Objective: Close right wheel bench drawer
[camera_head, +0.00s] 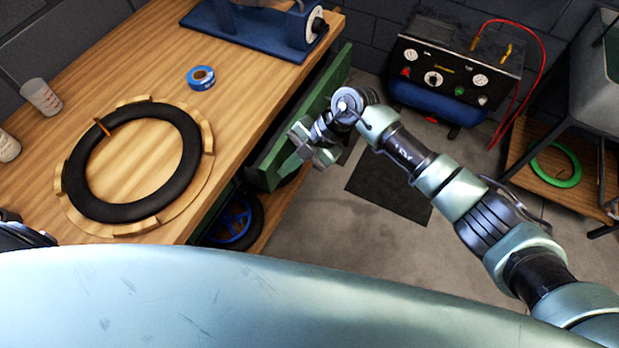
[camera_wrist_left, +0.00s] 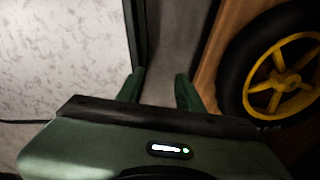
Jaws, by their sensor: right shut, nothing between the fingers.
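The green bench drawer (camera_head: 302,118) juts out from the right side of the wooden wheel bench (camera_head: 255,80), so it stands open. A dark gap shows between its front panel and the bench edge. My right gripper (camera_head: 305,146) is shut and empty, just outside the near half of the drawer's front panel. It overlaps the panel in the picture, and I cannot tell whether they touch. My left gripper (camera_wrist_left: 158,90) is open and empty in the left wrist view, with its fingers apart. It is away from the drawer.
A black tyre (camera_head: 188,150) lies on a round wooden jig on the bench, near a blue tape roll (camera_head: 201,77). A blue-rimmed wheel (camera_head: 238,225) sits below. A compressor (camera_head: 455,70) stands at the back right. A yellow-rimmed wheel (camera_wrist_left: 282,78) shows in the left wrist view.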

